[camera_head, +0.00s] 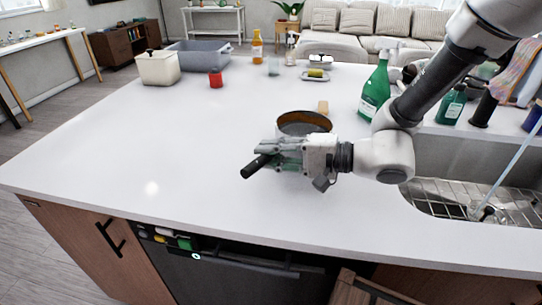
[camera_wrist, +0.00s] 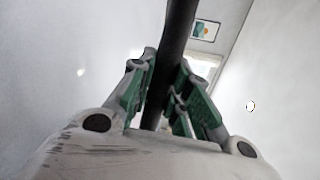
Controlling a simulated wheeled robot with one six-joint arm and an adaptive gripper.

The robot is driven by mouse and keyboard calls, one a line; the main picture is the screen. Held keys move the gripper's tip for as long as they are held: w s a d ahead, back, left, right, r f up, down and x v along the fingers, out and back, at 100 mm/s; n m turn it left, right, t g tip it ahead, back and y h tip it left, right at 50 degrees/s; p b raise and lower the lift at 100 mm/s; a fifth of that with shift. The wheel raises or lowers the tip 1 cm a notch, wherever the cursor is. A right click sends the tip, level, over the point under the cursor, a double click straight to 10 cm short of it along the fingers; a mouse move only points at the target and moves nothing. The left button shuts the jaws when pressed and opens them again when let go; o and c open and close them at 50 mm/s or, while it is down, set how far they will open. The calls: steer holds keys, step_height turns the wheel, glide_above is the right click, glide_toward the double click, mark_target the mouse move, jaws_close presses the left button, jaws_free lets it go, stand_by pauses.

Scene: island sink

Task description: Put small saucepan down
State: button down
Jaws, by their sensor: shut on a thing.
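The small saucepan (camera_head: 303,117) has a brownish inner wall and a dark inside. It is upright over the middle of the white island counter, behind my gripper. I cannot tell whether its base touches the counter. My gripper (camera_head: 274,154) is shut on its black handle, whose free end (camera_head: 252,167) sticks out to the left. In the wrist view the dark handle (camera_wrist: 172,60) runs between the green-lined fingers of my gripper (camera_wrist: 165,90). The pan body is not visible there, and my gripper hides part of it in the head view.
A small wooden piece (camera_head: 323,107) is just behind the saucepan. A green spray bottle (camera_head: 375,90) stands to the right, near the sink (camera_head: 455,185). A red cup (camera_head: 216,79), a cream pot (camera_head: 158,68) and a grey bin (camera_head: 198,55) stand at the back left. The front left counter is clear.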

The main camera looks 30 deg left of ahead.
steer(key=shift+f, duration=0.45)
steer(key=c, duration=1.3)
jaws_free()
steer(key=shift+c, duration=0.2)
steer(key=shift+w+d, duration=0.1)
steer(key=shift+d, duration=0.2)
steer(key=v, duration=1.1)
steer(key=shift+d, duration=0.2)
